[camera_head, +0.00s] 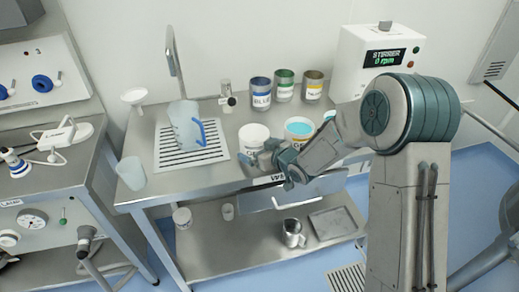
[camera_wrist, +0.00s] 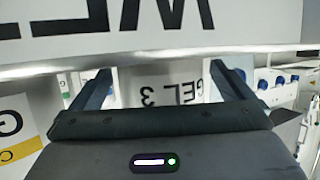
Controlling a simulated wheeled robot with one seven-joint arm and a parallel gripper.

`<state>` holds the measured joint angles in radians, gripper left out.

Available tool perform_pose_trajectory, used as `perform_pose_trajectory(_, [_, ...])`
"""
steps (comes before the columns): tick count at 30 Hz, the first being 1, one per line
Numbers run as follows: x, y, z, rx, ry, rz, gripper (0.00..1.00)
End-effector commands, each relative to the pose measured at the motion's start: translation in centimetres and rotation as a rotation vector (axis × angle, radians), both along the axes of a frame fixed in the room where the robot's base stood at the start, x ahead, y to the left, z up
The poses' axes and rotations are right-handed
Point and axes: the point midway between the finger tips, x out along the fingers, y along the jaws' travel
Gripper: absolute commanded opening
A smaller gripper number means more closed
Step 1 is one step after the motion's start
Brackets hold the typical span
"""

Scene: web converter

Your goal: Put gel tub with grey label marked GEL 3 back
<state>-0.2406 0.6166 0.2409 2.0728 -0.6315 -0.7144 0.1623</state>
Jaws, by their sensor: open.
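The white gel tub marked GEL 3 (camera_wrist: 185,88) shows between the spread fingers of my gripper (camera_wrist: 165,85) in the wrist view. Its label is pale, and most of the tub is hidden. In the head view my gripper (camera_head: 268,160) is low at the front edge of the middle bench, just right of a white tub (camera_head: 253,134). That tub's label is partly covered, so I cannot tell there if it is GEL 3. My gripper is open, with no clear contact on the tub.
A tub with cyan contents (camera_head: 299,127) stands to the right. Blue, green and yellow-labelled cans (camera_head: 285,86) stand behind. A jug (camera_head: 185,125) sits on a drain grid at left. The lower shelf (camera_head: 235,255) holds a metal jug (camera_head: 293,233) and tray (camera_head: 333,223).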

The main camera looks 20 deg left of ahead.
Motion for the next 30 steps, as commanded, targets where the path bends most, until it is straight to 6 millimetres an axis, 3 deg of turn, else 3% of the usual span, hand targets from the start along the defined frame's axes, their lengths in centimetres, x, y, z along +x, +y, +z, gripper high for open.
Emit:
perform_pose_trajectory(5, [-0.4, -0.7, 0.6, 0.000, -0.001, -0.002, 1.00])
perform_pose_trajectory(21, [-5.6, -7.8, 4.3, 0.000, -0.002, -0.001, 1.00])
perform_pose_trajectory(30, [-6.6, -9.0, 4.8, 0.000, 0.000, 0.000, 1.00])
